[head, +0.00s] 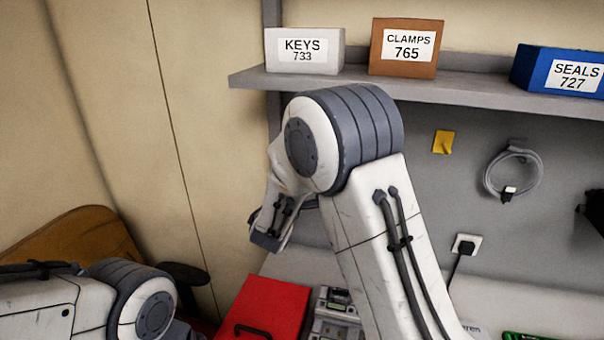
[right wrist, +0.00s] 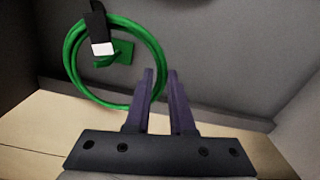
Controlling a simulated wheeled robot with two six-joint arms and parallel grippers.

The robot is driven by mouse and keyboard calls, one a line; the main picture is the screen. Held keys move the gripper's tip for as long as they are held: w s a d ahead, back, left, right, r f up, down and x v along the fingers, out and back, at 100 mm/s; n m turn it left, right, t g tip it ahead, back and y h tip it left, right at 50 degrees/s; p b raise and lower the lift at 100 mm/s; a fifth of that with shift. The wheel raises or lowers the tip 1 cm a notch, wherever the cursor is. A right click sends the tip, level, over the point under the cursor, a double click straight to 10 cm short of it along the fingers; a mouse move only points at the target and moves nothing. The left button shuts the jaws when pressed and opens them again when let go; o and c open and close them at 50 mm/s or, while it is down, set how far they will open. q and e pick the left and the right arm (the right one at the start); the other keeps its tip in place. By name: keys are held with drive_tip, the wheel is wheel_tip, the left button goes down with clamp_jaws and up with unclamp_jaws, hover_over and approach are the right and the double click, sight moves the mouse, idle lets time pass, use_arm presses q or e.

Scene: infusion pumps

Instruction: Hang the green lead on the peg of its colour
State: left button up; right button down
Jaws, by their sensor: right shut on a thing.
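The green lead (right wrist: 70,70) is a coil with a black and white plug (right wrist: 99,34) at its top, in the right wrist view. A green peg (right wrist: 122,52) on the grey panel shows inside the loop as seen here. I cannot tell whether the coil rests on the peg or is in front of it. My right gripper (right wrist: 161,72) is shut on the lead at the right side of the coil; the fingers show a narrow gap. In the head view my right arm hides the gripper, lead and green peg. My left gripper is out of view.
A yellow peg (head: 443,143) is empty; a grey lead (head: 488,179) hangs to its right. A shelf (head: 450,92) above carries labelled boxes. A red case (head: 262,310), a device (head: 334,312) and a socket with a plug (head: 466,245) are below.

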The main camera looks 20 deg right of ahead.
drive_tip(key=shift+w+d+f, duration=0.35)
drive_tip(key=shift+w+d, duration=0.1)
drive_tip(key=shift+w, duration=0.2)
drive_tip(key=shift+w+d+f, duration=0.35)
drive_tip(key=shift+w+d, duration=0.1)
drive_tip(key=shift+w, duration=0.25)
drive_tip(key=shift+w+d+f, duration=0.35)
drive_tip(key=shift+w+d, duration=0.1)
drive_tip(key=shift+w, duration=0.2)
drive_tip(key=c, duration=0.7)
unclamp_jaws()
drive_tip(key=shift+b, duration=0.3)
